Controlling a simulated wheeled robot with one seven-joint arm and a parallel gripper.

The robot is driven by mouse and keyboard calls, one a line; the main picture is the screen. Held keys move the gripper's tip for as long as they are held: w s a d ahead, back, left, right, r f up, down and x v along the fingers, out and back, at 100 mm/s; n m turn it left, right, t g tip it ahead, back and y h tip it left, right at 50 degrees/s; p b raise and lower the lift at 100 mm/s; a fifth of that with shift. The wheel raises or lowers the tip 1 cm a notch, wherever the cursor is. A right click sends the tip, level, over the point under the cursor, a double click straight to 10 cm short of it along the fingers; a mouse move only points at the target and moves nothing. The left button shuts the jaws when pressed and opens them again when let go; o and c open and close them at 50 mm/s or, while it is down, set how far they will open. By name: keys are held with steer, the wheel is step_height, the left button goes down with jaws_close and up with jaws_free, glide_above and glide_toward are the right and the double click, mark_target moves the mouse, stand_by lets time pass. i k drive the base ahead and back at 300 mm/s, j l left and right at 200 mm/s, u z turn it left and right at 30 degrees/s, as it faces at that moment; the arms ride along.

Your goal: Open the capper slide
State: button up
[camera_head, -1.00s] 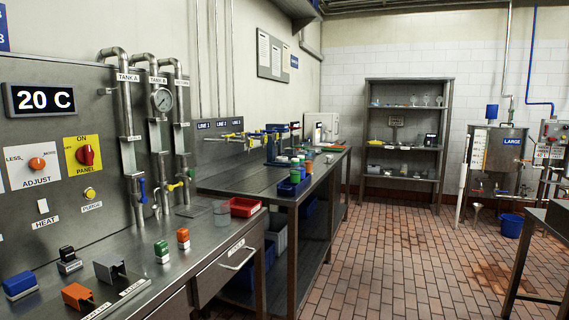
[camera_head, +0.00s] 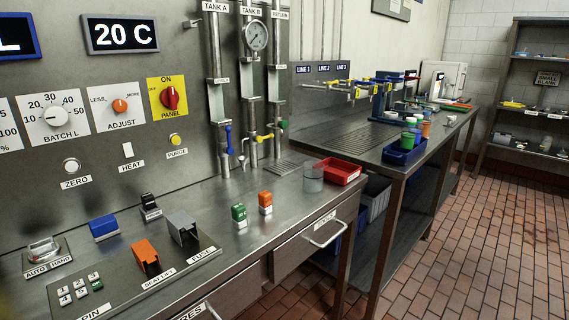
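No part in view carries a readable capper label. A blue upright machine (camera_head: 380,98) stands toward the back of the second bench and looks like a press or capper. It is small here, and I cannot make out a slide on it or whether one is open. My gripper is not in view.
The near bench (camera_head: 232,262) holds a red tray (camera_head: 340,172), a green block (camera_head: 239,215), an orange block (camera_head: 265,202) and covered switches. The second bench (camera_head: 350,143) carries a blue bin (camera_head: 405,153) with bottles. The tiled floor (camera_head: 475,220) at right is clear.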

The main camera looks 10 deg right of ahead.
mark_target(386, 115)
steer(key=i+l, duration=0.4)
steer(key=i+l+u, duration=0.15)
steer(key=i+l, duration=0.65)
steer(key=l, duration=0.15)
steer(key=i+l+u, duration=0.15)
steer(key=i+l, duration=0.4)
steer(key=l, duration=0.4)
steer(key=i+l+u, duration=0.1)
steer(key=l, duration=0.45)
steer(key=i+l, duration=0.15)
steer(key=l, duration=0.45)
steer(key=i+l+u, duration=0.15)
steer(key=l, duration=0.95)
steer(key=l+u, duration=0.1)
steer(key=l, duration=1.6)
steer(key=i, duration=0.05)
